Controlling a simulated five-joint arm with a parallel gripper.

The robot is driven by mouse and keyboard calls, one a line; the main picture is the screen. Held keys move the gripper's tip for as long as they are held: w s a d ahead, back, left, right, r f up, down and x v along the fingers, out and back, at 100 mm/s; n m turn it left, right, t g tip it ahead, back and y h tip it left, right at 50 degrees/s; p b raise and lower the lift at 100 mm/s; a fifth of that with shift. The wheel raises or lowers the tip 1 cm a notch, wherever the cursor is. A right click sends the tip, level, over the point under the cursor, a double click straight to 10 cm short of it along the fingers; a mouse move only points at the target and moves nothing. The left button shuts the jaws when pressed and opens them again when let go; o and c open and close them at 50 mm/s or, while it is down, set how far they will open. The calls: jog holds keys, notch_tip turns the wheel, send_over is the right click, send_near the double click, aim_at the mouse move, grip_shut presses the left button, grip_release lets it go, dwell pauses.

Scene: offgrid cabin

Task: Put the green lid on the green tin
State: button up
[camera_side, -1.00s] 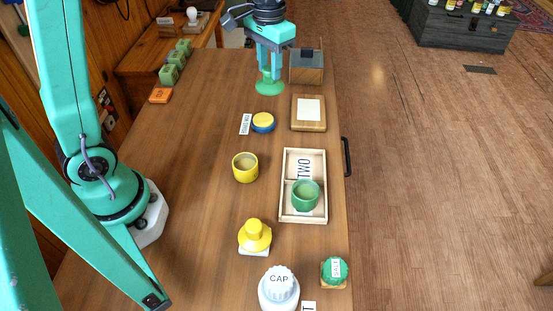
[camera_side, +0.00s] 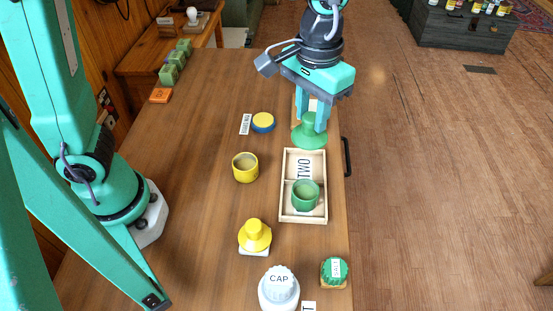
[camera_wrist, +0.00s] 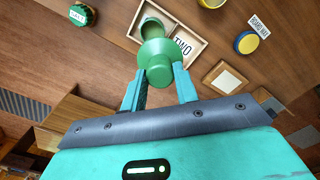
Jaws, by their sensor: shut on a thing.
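My gripper (camera_side: 312,118) is shut on the green lid (camera_side: 309,137), a wide flared disc with a knob. It holds the lid in the air, just beyond the far end of the wooden tray (camera_side: 284,200) as seen in the side view. The open green tin (camera_side: 306,194) stands in the tray's near compartment; the far one is marked TWO. In the wrist view the lid (camera_wrist: 157,60) sits between the fingers (camera_wrist: 160,88) and overlaps the green tin (camera_wrist: 152,24), partly hiding it.
A yellow tin (camera_side: 245,168) stands left of the tray, with a yellow lid (camera_side: 255,236) on a block nearer. A blue and yellow tin (camera_side: 263,122) is farther back. A white CAP jar (camera_side: 279,287) and green SALT item (camera_side: 334,270) stand in front. A black handle (camera_side: 347,157) is at the right edge.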

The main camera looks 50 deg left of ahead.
jog(key=shift+s+d+r, duration=0.15)
jog(key=shift+s+d, duration=0.45)
jog(key=shift+d, duration=0.25)
jog(key=shift+f, duration=0.2)
notch_tip(320, 180, down, 12)
dwell(1.3)
jog(key=shift+f, duration=0.85)
dwell(3.5)
jog(key=o, duration=1.7)
